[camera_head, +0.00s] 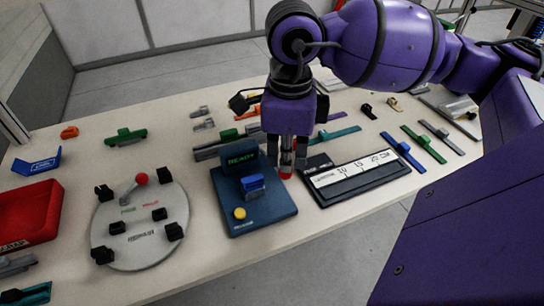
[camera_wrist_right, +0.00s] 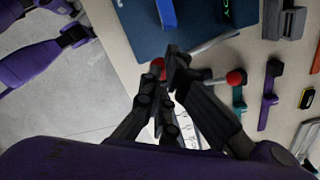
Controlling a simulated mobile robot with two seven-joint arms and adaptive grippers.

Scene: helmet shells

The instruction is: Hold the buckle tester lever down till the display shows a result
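The buckle tester is a dark blue base (camera_head: 270,212) with an upright display (camera_head: 240,157) showing green letters, too small to read surely. A blue buckle (camera_head: 252,184) sits on it, with a yellow button (camera_head: 239,213) in front. My right gripper (camera_head: 288,168) points down at the tester's right side, at a red knob (camera_head: 286,175). In the right wrist view the gripper (camera_wrist_right: 164,75) has its fingertips close together, with a red knob (camera_wrist_right: 158,66) partly hidden behind them. A grey rod (camera_wrist_right: 217,42) runs beside the tester base (camera_wrist_right: 200,38). Finger contact is unclear. My left gripper is out of view.
A round grey fixture (camera_head: 152,242) with another red-knobbed lever stands left. A black labelled board (camera_head: 345,194) lies close right of the gripper. A red tray (camera_head: 28,215) is at far left. Several buckles and strips lie behind and right. A second red ball (camera_wrist_right: 236,77) shows beside the fingers.

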